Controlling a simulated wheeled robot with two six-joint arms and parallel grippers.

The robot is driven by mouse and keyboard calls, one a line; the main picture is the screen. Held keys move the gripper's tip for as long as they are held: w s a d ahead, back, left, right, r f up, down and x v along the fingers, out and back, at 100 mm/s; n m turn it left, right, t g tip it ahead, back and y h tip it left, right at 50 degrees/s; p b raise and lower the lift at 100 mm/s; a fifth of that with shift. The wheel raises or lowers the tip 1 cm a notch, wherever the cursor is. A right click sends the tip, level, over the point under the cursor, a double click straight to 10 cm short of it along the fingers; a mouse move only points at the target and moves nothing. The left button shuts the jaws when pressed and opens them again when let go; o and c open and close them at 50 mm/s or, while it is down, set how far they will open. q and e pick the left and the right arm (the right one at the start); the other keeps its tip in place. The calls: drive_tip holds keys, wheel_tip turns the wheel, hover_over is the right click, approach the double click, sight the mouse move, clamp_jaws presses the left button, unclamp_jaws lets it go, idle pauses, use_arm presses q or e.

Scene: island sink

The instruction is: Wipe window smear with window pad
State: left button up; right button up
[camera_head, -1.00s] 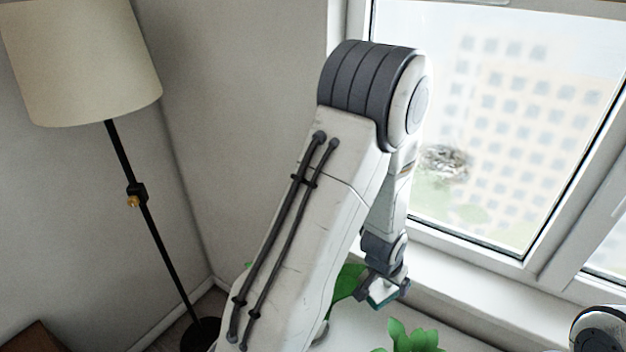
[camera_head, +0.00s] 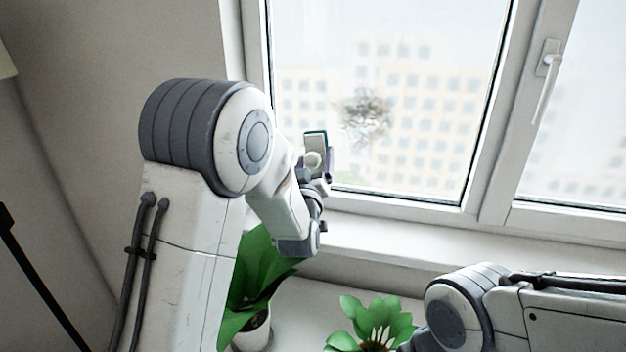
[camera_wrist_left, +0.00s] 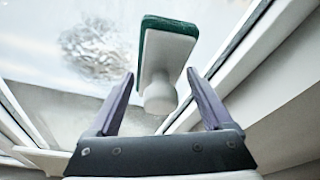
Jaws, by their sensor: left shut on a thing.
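The window pad (camera_head: 316,141) has a pale grey back, a green edge and a knob handle. It is held up by the left window pane, and I cannot tell whether it touches the glass. My left gripper (camera_head: 317,167) is shut on it by the knob; the wrist view shows the pad (camera_wrist_left: 166,58) beyond the two fingers (camera_wrist_left: 160,95). The window smear (camera_head: 365,117) is a dark, mottled patch on the left pane, just right of the pad. In the wrist view the smear (camera_wrist_left: 98,48) is left of the pad. My right gripper is not visible.
The white window frame (camera_head: 492,165) and handle (camera_head: 546,75) are right of the smear. Potted green plants (camera_head: 258,275) (camera_head: 372,325) stand below the window, one close under my left forearm. The sill (camera_head: 400,243) is clear. My right arm is at lower right.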

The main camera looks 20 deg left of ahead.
sight(318, 149)
use_arm(q)
drive_tip(key=shift+s+a+r+n+t+y+b, duration=0.15)
drive_tip(key=shift+r+n+t+y+b, duration=0.1)
drive_tip(key=shift+r+t+b, duration=0.2)
drive_tip(key=shift+s+d+r+n+t+y+b, duration=0.15)
drive_tip(key=shift+r+t+y+b, duration=0.15)
drive_tip(key=shift+r, duration=0.25)
drive_tip(key=shift+a+r, duration=0.1)
drive_tip(key=shift+r, duration=0.25)
drive_tip(key=shift+w+r, duration=0.15)
drive_tip(key=shift+w+p, duration=1.3)
drive_tip(key=shift+w, duration=1.45)
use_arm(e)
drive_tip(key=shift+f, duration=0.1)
use_arm(q)
drive_tip(key=shift+w, duration=0.9)
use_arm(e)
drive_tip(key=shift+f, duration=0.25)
